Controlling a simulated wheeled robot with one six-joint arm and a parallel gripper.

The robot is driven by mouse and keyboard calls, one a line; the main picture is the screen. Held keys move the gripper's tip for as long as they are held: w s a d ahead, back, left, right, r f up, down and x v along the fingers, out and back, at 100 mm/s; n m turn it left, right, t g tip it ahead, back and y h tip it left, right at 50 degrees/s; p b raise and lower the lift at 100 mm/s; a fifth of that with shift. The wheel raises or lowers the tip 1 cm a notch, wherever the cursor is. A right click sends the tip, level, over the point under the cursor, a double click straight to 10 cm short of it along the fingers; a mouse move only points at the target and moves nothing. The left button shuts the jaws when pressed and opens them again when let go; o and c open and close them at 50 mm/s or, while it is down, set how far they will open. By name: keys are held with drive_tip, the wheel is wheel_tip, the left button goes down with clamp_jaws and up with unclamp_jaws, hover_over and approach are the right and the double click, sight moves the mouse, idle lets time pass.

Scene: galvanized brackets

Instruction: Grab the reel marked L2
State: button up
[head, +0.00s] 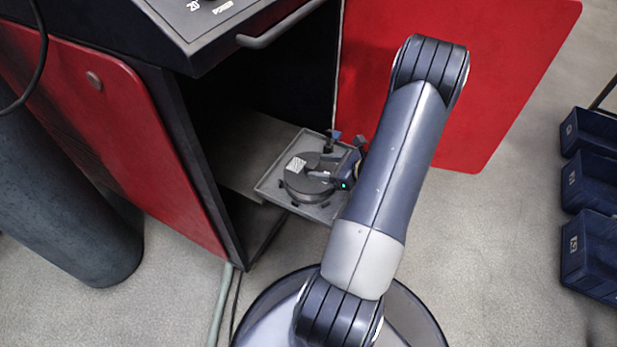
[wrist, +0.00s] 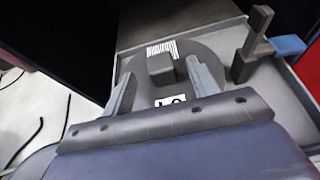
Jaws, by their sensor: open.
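A dark grey round reel (head: 305,186) lies flat on a grey tray (head: 272,181) in front of the open cabinet. It also shows in the wrist view (wrist: 205,56), with a barcode patch, a raised block (wrist: 161,69) on top and a white label (wrist: 170,100). The label's lower part is hidden by my gripper, so its mark is not fully readable. My gripper (wrist: 160,76) is open over the reel. One finger is on each side of the raised block, with visible gaps. In the head view my arm partly covers my gripper (head: 335,172) and the reel's right side.
A dark upright post with a blue end (wrist: 250,48) stands on the tray, close to my right finger. The black cabinet (head: 175,130) with red panels rises on the left, and its red door (head: 500,70) stands behind. Dark blue bins (head: 592,180) are at far right.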

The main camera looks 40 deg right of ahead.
sight(306, 164)
drive_tip(key=shift+b+x, duration=1.3)
drive_tip(key=shift+x, duration=1.75)
clamp_jaws()
